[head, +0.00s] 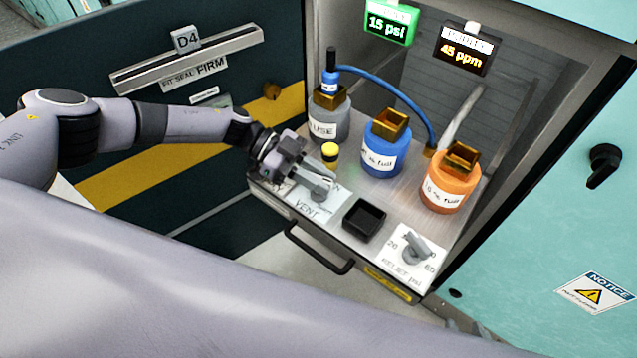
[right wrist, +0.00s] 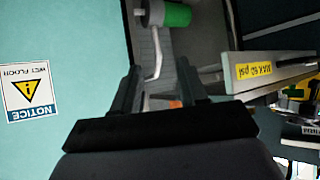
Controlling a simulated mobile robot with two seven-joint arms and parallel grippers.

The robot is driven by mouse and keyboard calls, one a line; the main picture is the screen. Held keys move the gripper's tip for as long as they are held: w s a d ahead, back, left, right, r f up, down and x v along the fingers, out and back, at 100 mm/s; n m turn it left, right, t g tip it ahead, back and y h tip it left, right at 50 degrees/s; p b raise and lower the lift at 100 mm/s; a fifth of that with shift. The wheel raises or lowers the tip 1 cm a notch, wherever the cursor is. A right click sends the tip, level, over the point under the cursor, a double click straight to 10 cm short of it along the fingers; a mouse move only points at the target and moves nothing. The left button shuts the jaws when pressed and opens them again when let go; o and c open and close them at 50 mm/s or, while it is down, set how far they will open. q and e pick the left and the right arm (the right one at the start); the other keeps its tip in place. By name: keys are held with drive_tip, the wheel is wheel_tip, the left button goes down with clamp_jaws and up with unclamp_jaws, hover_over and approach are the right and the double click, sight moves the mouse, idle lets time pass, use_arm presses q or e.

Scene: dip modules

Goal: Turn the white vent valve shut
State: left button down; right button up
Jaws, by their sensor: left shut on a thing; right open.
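The vent valve (head: 321,190) sits on the white plate marked VENT (head: 306,209) at the front left of the pulled-out tray, in the head view. My left gripper (head: 312,179) reaches it from the left and is shut on its pale handle. The fingers hide much of the valve, so its exact angle is hard to tell. My right gripper (right wrist: 158,82) shows in the right wrist view, open, with nothing between its fingers.
The tray holds a grey bottle (head: 327,126), a blue bottle (head: 385,152), an orange bottle (head: 449,189), a yellow-topped button (head: 330,153), a black square cup (head: 364,221) and a relief knob (head: 415,250). Displays read 15 psi (head: 390,23) and 45 ppm (head: 466,53). An open dark door (head: 60,80) stands left.

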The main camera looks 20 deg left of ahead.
use_arm(q)
drive_tip(key=shift+m+g+b, duration=0.7)
drive_tip(key=shift+g, duration=0.1)
drive_tip(key=c, duration=1.1)
unclamp_jaws()
drive_tip(key=shift+r, duration=0.15)
wheel_tip(320, 180, up, 20)
drive_tip(key=p, duration=0.2)
drive_tip(key=shift+p, duration=0.4)
